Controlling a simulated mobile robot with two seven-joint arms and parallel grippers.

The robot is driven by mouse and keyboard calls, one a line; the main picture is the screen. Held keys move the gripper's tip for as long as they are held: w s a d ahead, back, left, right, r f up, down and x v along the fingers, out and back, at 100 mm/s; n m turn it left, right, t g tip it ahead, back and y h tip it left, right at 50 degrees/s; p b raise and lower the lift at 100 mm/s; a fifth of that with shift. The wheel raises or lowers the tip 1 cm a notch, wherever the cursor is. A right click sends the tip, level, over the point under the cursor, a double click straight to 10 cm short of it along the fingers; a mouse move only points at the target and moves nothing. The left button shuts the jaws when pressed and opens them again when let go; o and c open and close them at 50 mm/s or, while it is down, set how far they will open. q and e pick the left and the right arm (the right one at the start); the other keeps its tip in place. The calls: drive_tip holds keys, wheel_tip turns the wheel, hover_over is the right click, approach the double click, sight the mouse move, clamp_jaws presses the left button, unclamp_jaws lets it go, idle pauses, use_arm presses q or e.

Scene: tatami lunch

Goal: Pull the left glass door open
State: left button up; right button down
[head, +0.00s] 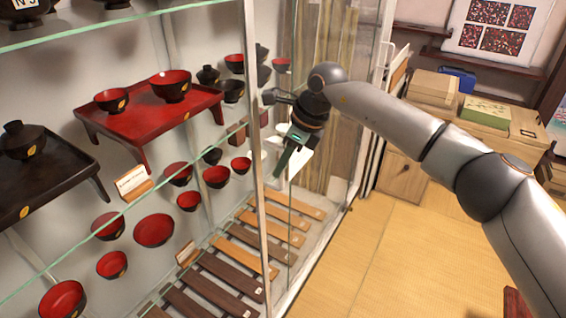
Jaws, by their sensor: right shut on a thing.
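The glass display cabinet fills the left of the head view. A pale upright frame (254,150) runs from top to bottom, and I take it as the edge of the left glass door. My right arm reaches in from the right, and its right gripper (270,97) is at this upright, at about the height of the red tray-table. The gripper is shut on the door's edge or handle; the exact grip is small and partly hidden. The glass is clear, and how far the door stands open cannot be told. My left gripper is not in view.
Behind the glass are red and black bowls (154,231), a red tray-table (150,113), a dark tray-table (45,185) and wooden slats (240,255). Boxes (485,111) sit on a wooden cabinet (403,177) at the back right. The tatami floor (400,270) is mostly clear.

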drive_tip(key=shift+s+f, duration=0.1)
drive_tip(key=shift+f, duration=0.25)
drive_tip(key=c, duration=1.1)
unclamp_jaws()
drive_tip(key=shift+o, duration=1.1)
drive_tip(key=shift+r, duration=0.15)
drive_tip(key=b+v, duration=0.1)
drive_tip(key=v, duration=1.1)
drive_tip(key=shift+r, duration=0.25)
